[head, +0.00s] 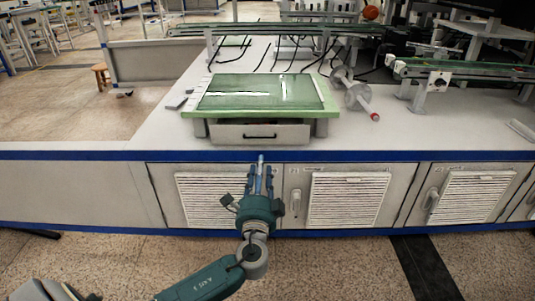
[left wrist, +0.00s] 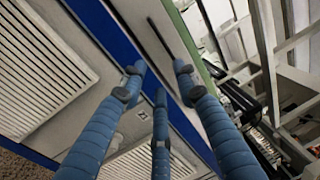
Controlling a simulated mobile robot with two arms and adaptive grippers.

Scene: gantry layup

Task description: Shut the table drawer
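The small table (head: 218,104) has a green top and stands on the grey bench. Its grey drawer (head: 232,134) has a dark bar handle (head: 260,136). The drawer front sticks out a little past the front legs, so it looks partly open. My left gripper (head: 260,168) is below and in front of the drawer in the head view, its blue fingers pointing at it. In the left wrist view, the fingers (left wrist: 159,78) are spread apart with nothing between them, and the drawer front with its handle (left wrist: 158,38) lies beyond their tips. My right gripper is out of view.
The bench (head: 165,135) has a blue front edge, with louvred cabinet doors (head: 345,200) below it. A grey roller-like part with a red end (head: 374,116) lies right of the table. Green conveyor rails (head: 450,68) stand at the right. The bench strip before the drawer is clear.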

